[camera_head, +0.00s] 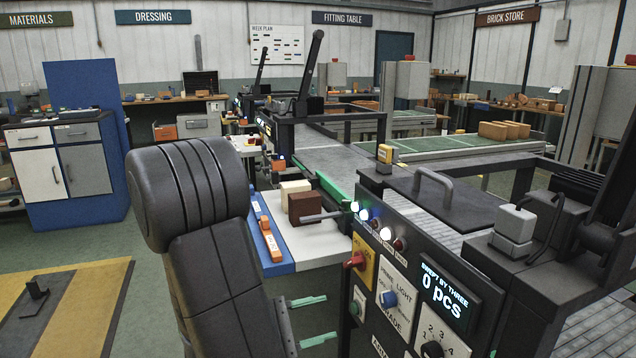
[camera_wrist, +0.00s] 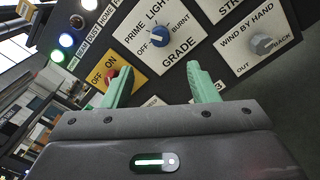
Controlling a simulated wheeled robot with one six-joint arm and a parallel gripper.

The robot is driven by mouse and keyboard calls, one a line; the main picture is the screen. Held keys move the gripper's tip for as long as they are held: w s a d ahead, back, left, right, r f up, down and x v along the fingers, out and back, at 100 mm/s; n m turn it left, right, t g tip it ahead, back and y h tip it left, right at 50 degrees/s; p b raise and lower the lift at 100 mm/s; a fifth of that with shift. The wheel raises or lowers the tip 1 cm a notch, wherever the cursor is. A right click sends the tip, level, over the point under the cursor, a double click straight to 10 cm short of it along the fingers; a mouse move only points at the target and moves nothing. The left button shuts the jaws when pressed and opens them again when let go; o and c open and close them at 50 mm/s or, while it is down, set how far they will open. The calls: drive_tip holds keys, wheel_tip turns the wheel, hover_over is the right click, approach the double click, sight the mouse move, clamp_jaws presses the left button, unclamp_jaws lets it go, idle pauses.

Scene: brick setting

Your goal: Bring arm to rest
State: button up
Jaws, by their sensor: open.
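My gripper (camera_head: 330,317) has two green fingers, spread apart with nothing between them, low in the head view. It also shows in the wrist view (camera_wrist: 159,68), facing a dark control panel. The panel (camera_head: 405,262) stands to the right of my gripper in the head view. It carries a red switch (camera_head: 355,261) on a yellow plate, a blue knob (camera_head: 388,299) and a display (camera_head: 441,290) reading "0 pcs". In the wrist view the red switch (camera_wrist: 111,77) appears beside the left finger. I cannot tell whether the finger touches it.
A brown block (camera_head: 305,207) and a cream block (camera_head: 294,190) stand on a bench behind the panel. A blue strip (camera_head: 262,238) with orange pieces lies along the bench edge. A cabinet (camera_head: 62,165) stands at the left. Open floor (camera_head: 150,285) lies left of my arm.

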sight(383, 301)
drive_tip(key=x, duration=1.3)
drive_tip(key=shift+d+p, duration=0.25)
drive_tip(key=shift+p, duration=0.05)
drive_tip(key=shift+a+r+n+p, duration=0.1)
drive_tip(key=shift+r+n+p, duration=0.15)
drive_tip(key=shift+p, duration=0.5)
drive_tip(key=shift+n+p, duration=0.65)
drive_tip(key=shift+p, duration=0.25)
drive_tip(key=n+p, duration=0.5)
drive_tip(key=p, duration=0.3)
drive_tip(key=n+p, duration=0.2)
drive_tip(key=shift+f+p, duration=0.2)
drive_tip(key=shift+p, duration=0.1)
drive_tip(key=shift+f, duration=0.1)
drive_tip(key=shift+s, duration=0.1)
